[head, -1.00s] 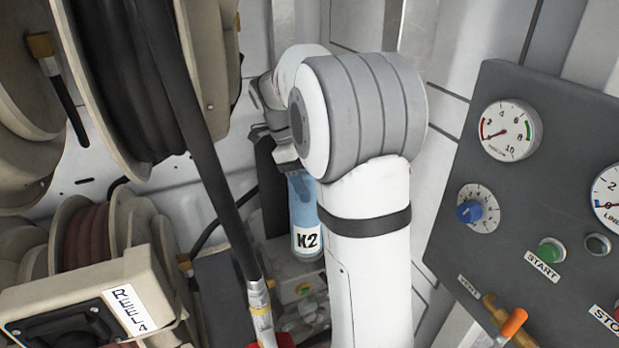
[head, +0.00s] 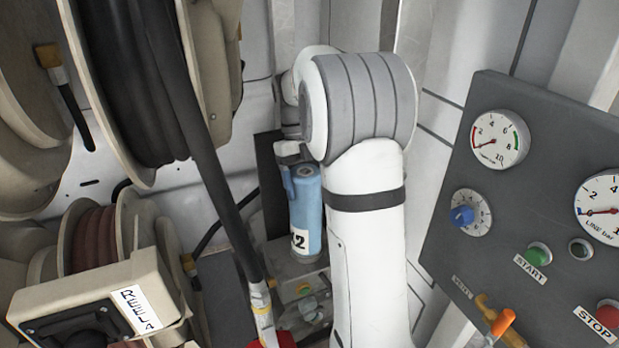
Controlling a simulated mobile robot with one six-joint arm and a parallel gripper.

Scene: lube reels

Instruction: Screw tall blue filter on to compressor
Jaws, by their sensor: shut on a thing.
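The tall blue filter (head: 309,215) stands about upright over the grey compressor block (head: 301,268), at the middle of the head view. Its white label shows a "2" at its left side. Its lower end appears to meet the block, but I cannot tell whether it is threaded in. My gripper (head: 290,170) is at the filter's upper left side and is shut on it. One finger shows against the filter. The other finger is hidden, and my arm covers the area just right of the filter.
Hose reels (head: 150,80) fill the left, with a thick black hose (head: 205,150) running down close left of the filter. A REEL A box (head: 95,290) sits lower left. A dark control panel (head: 545,190) with gauges and buttons stands at the right.

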